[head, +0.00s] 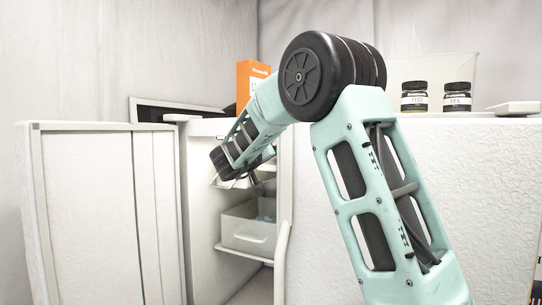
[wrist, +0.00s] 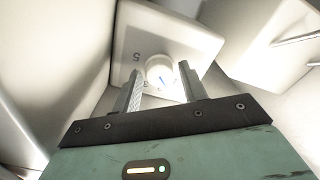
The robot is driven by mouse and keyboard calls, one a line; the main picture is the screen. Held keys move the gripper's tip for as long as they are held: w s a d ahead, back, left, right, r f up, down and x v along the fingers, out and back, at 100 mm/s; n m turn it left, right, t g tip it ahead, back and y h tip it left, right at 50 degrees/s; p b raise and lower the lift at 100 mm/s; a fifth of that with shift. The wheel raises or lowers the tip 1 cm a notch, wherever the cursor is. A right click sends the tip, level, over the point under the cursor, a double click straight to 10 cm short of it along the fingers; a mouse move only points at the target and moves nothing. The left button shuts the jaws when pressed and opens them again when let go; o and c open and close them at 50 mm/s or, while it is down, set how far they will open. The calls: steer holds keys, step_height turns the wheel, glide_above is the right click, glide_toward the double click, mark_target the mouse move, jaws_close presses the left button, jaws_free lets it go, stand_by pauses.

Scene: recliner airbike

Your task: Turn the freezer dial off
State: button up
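The freezer dial (wrist: 160,72) is a round white knob with a blue mark, on a white panel (wrist: 150,30) with printed numbers, in the wrist view. My gripper (wrist: 162,82) is open, with one finger to each side of the dial's near part. I cannot tell whether either finger touches it. In the head view my arm reaches into the open freezer (head: 205,185), and my gripper (head: 256,185) is inside its upper part. The dial is hidden in the head view.
A white drawer (head: 250,235) sits below my gripper inside the freezer. The open door (head: 105,215) stands at the left. On top are an orange box (head: 252,72) and two dark jars (head: 414,97). A white box-like part (wrist: 262,40) is right of the dial panel.

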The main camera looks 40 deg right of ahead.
steer(key=shift+a, duration=0.1)
steer(key=shift+v, duration=2.4)
steer(key=shift+s, duration=0.1)
